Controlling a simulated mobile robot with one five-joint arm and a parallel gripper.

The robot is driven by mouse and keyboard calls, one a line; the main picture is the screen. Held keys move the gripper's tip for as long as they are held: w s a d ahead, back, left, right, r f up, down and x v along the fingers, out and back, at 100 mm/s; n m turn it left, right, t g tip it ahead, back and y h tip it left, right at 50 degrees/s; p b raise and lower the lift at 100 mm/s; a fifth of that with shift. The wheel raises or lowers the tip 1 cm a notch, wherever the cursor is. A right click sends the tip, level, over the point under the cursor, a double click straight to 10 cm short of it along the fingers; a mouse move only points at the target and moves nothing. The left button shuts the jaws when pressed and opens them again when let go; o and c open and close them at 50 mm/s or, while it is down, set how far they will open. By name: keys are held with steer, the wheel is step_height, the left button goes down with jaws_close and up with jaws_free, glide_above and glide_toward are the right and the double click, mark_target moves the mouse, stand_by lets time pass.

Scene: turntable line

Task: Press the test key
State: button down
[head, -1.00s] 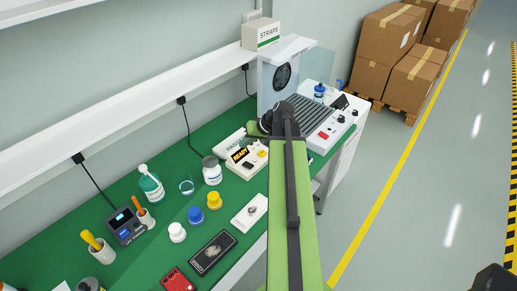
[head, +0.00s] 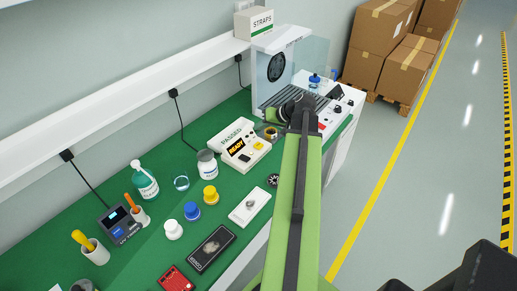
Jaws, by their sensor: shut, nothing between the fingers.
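My arm reaches forward over the bench's right edge and bends near the far end. My gripper is not visible, apparently hidden behind the bent arm.
A tape roll (head: 271,133) lies close right of the unit. A white bottle (head: 207,165) stands to its left, and a white box (head: 249,206) lies in front. A fan machine (head: 272,68) stands behind. The aisle (head: 425,170) at right is clear.

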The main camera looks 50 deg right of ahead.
mark_target(261, 146)
step_height(261, 146, down, 7)
steer(key=b, duration=0.5)
steer(key=shift+r+b, duration=0.15)
steer(key=shift+b, duration=0.15)
stand_by(1.4)
steer(key=shift+f+b, duration=0.35)
steer(key=shift+f+b, duration=0.5)
stand_by(0.5)
steer(key=shift+r, duration=0.1)
steer(key=shift+r+p, duration=0.85)
steer(key=shift+p, duration=0.1)
step_height(261, 146, up, 5)
steer(key=p, duration=0.5)
stand_by(0.5)
